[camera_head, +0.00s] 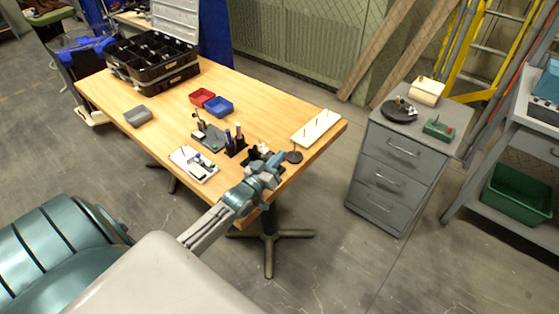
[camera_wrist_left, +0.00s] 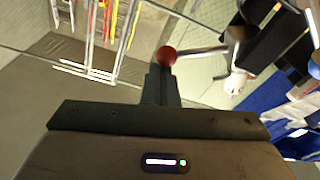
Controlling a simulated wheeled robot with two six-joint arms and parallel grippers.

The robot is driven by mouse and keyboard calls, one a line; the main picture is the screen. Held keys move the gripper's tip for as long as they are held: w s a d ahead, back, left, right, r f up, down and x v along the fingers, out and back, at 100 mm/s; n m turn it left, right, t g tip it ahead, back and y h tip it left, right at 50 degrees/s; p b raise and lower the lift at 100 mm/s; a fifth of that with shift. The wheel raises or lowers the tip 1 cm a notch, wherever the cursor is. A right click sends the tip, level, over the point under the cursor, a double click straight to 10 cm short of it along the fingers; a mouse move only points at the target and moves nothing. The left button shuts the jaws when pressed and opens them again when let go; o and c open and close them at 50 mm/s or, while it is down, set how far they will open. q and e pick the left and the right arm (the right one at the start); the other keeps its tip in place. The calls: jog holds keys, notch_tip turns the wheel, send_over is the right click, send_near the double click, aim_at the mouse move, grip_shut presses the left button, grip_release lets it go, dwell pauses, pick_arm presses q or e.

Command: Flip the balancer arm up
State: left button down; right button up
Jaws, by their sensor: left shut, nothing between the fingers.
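The balancer arm shows in the left wrist view as a thin metal rod (camera_wrist_left: 200,51) with a red ball (camera_wrist_left: 166,56) at its end. The rod runs right toward a dark and white device (camera_wrist_left: 240,80). My left gripper (camera_wrist_left: 161,82) is shut and empty, its dark fingertips right at or just under the ball. I cannot tell whether they touch it. In the head view my left gripper (camera_head: 272,161) is over the near right edge of the wooden table (camera_head: 262,107), beside a small black device, and hides part of it. My right gripper is not in view.
Several small fixtures stand near, including a bottle holder (camera_head: 236,148) and a white tray (camera_head: 193,164). A white pegged block (camera_head: 316,128) and a black round stand (camera_head: 294,156) are to the right. A grey drawer cabinet (camera_head: 400,160) stands right of the table.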

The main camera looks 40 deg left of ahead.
pick_arm(q)
jog(key=shift+s+d+f+m+b, duration=0.1)
jog(key=shift+d+f+m+b, duration=0.3)
jog(key=shift+f+b, duration=0.3)
jog(key=shift+d+f+m+b, duration=0.3)
jog(key=shift+f+m+b, duration=0.2)
jog(key=shift+f, duration=0.25)
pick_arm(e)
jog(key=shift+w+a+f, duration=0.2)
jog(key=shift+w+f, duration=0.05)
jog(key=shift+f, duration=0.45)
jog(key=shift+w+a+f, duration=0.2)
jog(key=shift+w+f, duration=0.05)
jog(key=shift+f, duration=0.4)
